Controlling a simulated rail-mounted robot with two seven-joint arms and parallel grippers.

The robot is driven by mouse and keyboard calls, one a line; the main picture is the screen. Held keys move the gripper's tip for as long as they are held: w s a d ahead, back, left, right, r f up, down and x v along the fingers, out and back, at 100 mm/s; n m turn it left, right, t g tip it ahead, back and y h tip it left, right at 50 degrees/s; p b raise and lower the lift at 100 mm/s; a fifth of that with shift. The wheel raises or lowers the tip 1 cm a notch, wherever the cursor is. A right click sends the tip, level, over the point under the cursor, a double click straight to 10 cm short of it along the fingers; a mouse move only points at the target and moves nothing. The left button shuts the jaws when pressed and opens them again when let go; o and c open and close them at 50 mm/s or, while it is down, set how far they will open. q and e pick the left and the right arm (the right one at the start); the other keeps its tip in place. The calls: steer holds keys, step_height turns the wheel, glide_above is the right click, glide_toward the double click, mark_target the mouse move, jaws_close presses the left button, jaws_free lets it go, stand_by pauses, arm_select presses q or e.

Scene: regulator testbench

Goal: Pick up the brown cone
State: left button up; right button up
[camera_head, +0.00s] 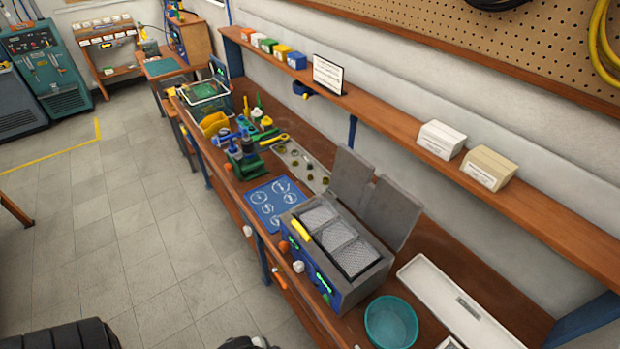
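I cannot make out a brown cone in the head view. The workbench (262,268) runs from the back left to the front right. A grey tray (318,178) on it holds several small brownish and dark parts, too small to tell their shapes. Neither of my grippers can be made out. Only dark parts, probably of my own arms, show at the bottom edge.
A grey machine (375,284) with raised lids stands on the bench. Near it are a teal bowl (391,322), a long white tray (440,290), a blue mat (275,212) and green tooling (243,163). A wire basket (205,95) stands farther back.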

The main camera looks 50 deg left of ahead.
arm_select(q)
steer(key=shift+o, duration=0.4)
steer(key=shift+o, duration=1)
